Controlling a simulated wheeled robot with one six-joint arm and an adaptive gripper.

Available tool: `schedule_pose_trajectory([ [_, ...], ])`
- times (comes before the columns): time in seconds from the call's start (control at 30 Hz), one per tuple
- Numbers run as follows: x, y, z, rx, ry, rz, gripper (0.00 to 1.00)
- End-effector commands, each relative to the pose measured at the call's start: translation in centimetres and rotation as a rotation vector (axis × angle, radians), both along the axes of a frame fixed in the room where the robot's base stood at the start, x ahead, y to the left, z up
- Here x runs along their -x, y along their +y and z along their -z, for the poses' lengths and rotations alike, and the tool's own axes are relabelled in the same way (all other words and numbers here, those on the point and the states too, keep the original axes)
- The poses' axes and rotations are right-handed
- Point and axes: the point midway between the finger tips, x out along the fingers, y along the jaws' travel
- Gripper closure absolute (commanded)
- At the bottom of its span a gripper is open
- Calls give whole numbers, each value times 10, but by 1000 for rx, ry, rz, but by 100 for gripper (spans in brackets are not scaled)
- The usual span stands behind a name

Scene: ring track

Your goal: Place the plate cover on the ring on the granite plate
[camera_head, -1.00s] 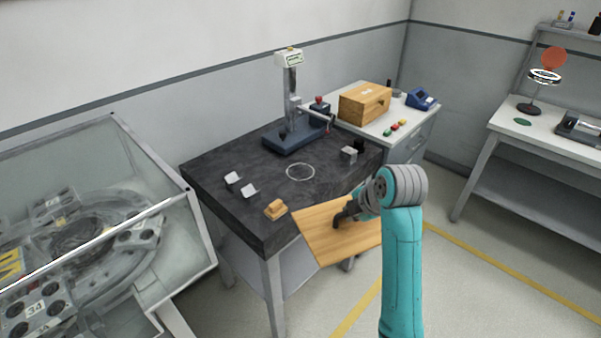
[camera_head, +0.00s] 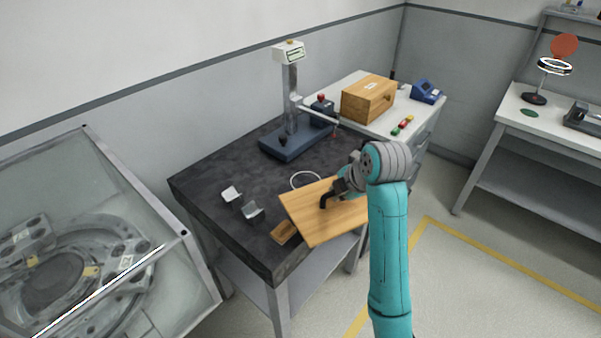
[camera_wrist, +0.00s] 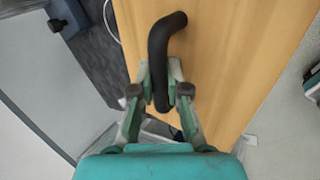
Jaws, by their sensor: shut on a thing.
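The plate cover (camera_head: 303,215) is a flat wooden board with a black bent handle (camera_head: 326,200). My gripper (camera_head: 344,190) is shut on the handle, and the wrist view shows its fingers on both sides of the handle (camera_wrist: 166,60). The cover is tilted in the head view and hangs over the front right part of the dark granite plate (camera_head: 200,180). The ring (camera_head: 305,178), a thin white circle, lies on the granite plate. The cover's far edge hides its near part.
A measuring stand (camera_head: 290,140) stands at the back of the granite plate. A wooden box (camera_head: 368,97) stands on the side cabinet.

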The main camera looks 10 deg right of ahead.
Motion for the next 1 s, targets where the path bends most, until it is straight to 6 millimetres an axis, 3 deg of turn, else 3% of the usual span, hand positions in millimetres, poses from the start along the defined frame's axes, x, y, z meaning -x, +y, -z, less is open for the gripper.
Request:
schedule_pose_trajectory([
  [0.7,-147,35,-2,1,0,-1,100],
  [0.9,-175,40,1,-1,1,-1,100],
  [1.0,-173,40,16,-1,2,0,100],
])
